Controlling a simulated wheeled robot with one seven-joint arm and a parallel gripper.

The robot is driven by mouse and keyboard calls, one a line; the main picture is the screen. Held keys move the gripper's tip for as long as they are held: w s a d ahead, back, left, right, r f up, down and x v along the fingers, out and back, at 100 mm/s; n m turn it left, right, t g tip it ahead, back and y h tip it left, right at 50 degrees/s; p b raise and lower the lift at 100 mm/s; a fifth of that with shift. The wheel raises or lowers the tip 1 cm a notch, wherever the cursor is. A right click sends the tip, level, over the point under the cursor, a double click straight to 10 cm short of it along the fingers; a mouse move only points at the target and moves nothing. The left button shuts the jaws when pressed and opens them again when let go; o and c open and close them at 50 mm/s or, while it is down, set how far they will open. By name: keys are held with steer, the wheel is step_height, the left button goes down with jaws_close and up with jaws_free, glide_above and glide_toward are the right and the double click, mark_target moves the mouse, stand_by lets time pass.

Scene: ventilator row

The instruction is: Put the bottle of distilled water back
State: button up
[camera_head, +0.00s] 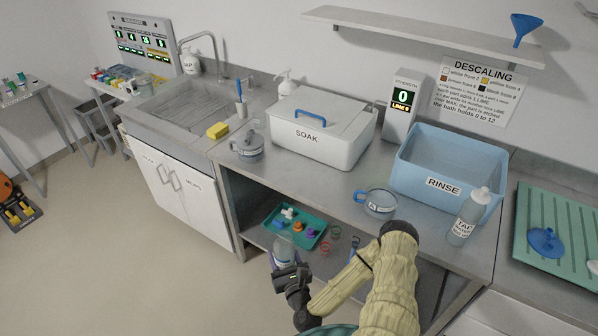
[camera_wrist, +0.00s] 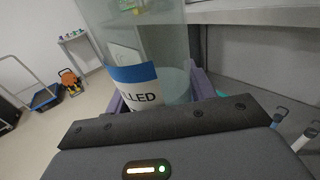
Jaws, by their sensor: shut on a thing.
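The bottle of distilled water (camera_wrist: 150,45) is clear, with a white and blue label on which "LLED" can be read. My gripper (camera_wrist: 160,92) is shut on it, with a purple finger on each side. In the head view the bottle (camera_head: 283,249) is held in front of the lower shelf, near the teal tray, and my gripper (camera_head: 290,272) partly hides it. A second bottle, labelled as tap water (camera_head: 464,222), stands on the counter in front of the rinse tub.
The blue rinse tub (camera_head: 442,186), white soak box (camera_head: 310,137) and two clear jugs (camera_head: 380,203) (camera_head: 247,149) stand on the counter. Below, the teal tray (camera_head: 268,222) holds small coloured parts, with rings beside it.

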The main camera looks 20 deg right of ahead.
steer(key=shift+w, duration=0.3)
steer(key=shift+s, duration=0.1)
